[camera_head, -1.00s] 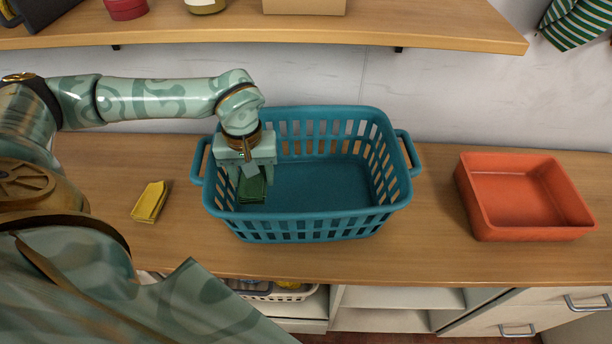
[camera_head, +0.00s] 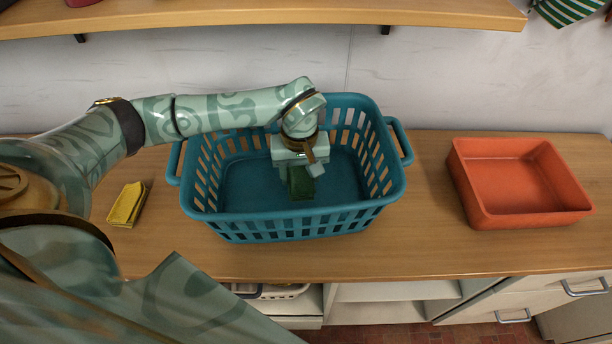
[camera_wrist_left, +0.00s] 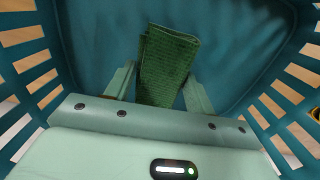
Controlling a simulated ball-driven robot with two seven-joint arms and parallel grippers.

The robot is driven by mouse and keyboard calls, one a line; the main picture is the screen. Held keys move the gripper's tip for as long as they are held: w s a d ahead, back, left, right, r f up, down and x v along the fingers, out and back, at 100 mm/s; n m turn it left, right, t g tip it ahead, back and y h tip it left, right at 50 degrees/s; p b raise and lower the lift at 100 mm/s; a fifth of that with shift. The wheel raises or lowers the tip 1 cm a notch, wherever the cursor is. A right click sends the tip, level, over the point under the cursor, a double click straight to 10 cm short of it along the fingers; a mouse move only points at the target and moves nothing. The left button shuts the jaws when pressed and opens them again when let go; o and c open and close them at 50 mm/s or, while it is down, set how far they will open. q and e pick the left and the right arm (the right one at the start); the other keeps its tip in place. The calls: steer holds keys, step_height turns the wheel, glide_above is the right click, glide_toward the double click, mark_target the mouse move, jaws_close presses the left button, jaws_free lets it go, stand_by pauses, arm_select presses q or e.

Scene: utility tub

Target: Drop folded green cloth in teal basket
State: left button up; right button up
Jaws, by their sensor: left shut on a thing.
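The teal basket (camera_head: 300,222) stands on the wooden counter, with slotted walls and two side handles. My left gripper (camera_head: 301,182) is inside the basket's opening, near the middle. It is shut on the folded green cloth (camera_head: 302,188), which hangs below the fingers. In the left wrist view the green cloth (camera_wrist_left: 167,66) sits between the two fingers (camera_wrist_left: 160,92), with the teal basket floor (camera_wrist_left: 235,50) behind it. I cannot tell whether the cloth touches the floor. My right gripper is not in view.
A folded yellow cloth (camera_head: 127,204) lies on the counter left of the basket. An orange tray (camera_head: 525,220) stands to the right, apart from it. A wooden shelf (camera_head: 270,18) runs above along the wall. Counter is free between basket and tray.

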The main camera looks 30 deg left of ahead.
arm_select(q)
steer(key=shift+w+d+f, duration=0.35)
steer(key=shift+d+f, duration=0.05)
steer(key=shift+f, duration=0.25)
steer(key=shift+w+f, duration=0.1)
steer(key=shift+f, duration=0.55)
steer(key=o, duration=1)
steer(key=shift+c, duration=0.2)
